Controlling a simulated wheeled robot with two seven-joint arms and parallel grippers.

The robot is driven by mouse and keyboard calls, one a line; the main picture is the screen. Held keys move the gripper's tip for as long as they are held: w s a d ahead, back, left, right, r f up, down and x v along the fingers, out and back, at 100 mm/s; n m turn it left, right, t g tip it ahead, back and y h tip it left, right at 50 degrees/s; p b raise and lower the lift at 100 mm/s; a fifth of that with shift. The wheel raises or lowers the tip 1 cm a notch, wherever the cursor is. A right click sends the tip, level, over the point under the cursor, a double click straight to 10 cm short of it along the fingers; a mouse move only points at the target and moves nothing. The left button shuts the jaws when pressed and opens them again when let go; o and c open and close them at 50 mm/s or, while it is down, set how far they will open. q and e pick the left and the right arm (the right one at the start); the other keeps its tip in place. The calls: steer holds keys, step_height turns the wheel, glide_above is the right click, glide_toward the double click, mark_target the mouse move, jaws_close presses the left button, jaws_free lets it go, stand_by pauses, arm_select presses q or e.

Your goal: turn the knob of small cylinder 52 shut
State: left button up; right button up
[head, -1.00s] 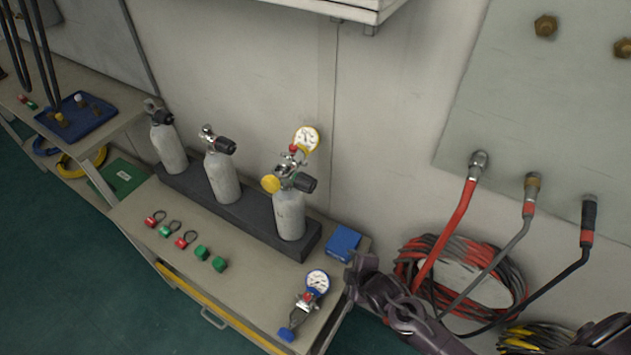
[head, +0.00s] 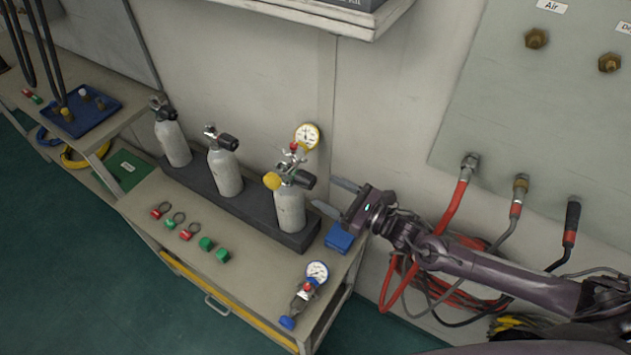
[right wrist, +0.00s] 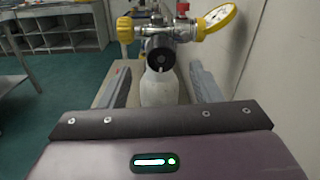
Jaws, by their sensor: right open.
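Three grey small cylinders stand in a dark rack; no number is legible on them, so I cannot tell which is 52. The rightmost cylinder (head: 290,210) carries a gauge (head: 306,136) with a yellow rim, a yellow cap and a dark knob (head: 304,179) facing right. My right gripper (head: 323,191) is open, just right of this knob, its fingers pointing at it with a gap between. In the right wrist view the round black knob (right wrist: 160,59) shows between and beyond the two fingers, above the pale cylinder body (right wrist: 159,90). My left gripper is not in view.
The middle cylinder (head: 225,172) and left cylinder (head: 173,143) stand along the rack (head: 240,205). A blue box (head: 339,238) lies below my right gripper. A second gauge (head: 317,271) with a blue rim lies at the bench front. The wall is close behind.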

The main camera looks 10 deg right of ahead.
mark_target(313, 184)
steer(key=p+x, duration=0.1)
steer(key=x, duration=0.4)
steer(key=shift+d, duration=0.1)
steer(key=shift+c, duration=0.4)
steer(key=c, duration=0.9)
